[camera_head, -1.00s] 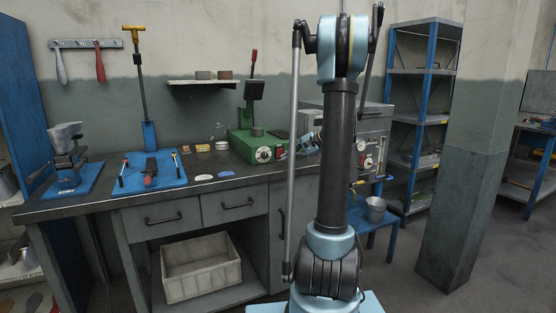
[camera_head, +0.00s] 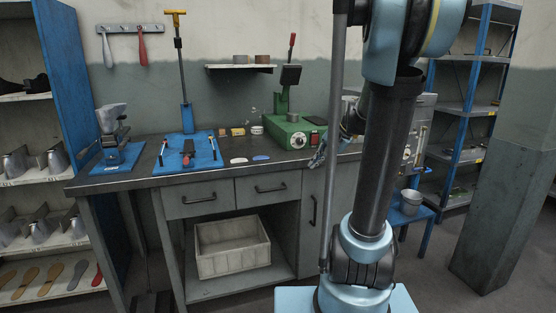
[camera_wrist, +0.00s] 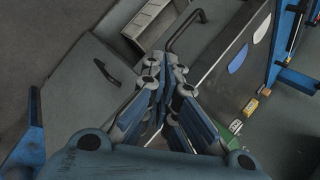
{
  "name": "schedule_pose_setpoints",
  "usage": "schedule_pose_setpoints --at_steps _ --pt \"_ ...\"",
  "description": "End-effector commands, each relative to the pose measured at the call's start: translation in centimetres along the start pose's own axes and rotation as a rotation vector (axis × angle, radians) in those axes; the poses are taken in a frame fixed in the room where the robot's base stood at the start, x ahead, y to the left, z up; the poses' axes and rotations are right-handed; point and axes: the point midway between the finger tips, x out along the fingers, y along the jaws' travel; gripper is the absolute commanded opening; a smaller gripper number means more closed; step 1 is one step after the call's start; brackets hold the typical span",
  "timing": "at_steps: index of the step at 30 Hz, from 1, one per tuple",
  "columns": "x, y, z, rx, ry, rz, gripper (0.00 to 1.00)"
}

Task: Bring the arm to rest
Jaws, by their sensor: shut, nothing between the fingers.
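My arm (camera_head: 385,165) rises at the right of the head view, with its column leaning slightly and its upper joint cut off by the top edge. My gripper (camera_wrist: 165,68) fills the middle of the wrist view, its blue fingers drawn together at the tips with nothing between them. In the head view only a small part of my gripper (camera_head: 318,156) shows beside the column, over the right part of the workbench (camera_head: 130,181). The rest is hidden behind my arm.
A green press (camera_head: 290,134) stands on the bench near my gripper. A blue tool board (camera_head: 188,158) lies further left. A grey crate (camera_head: 232,262) sits under the bench.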

Motion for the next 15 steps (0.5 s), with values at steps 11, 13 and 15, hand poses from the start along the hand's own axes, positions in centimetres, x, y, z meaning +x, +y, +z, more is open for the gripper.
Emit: schedule_pose_setpoints --at_steps 11,13,15 --pt "0.0 6.6 8.6 -0.222 0.031 0.205 0.00" --pt "0.0 8.0 9.9 -0.264 0.036 0.243 0.00" --pt "0.0 9.4 11.1 -0.307 0.040 0.280 0.00"
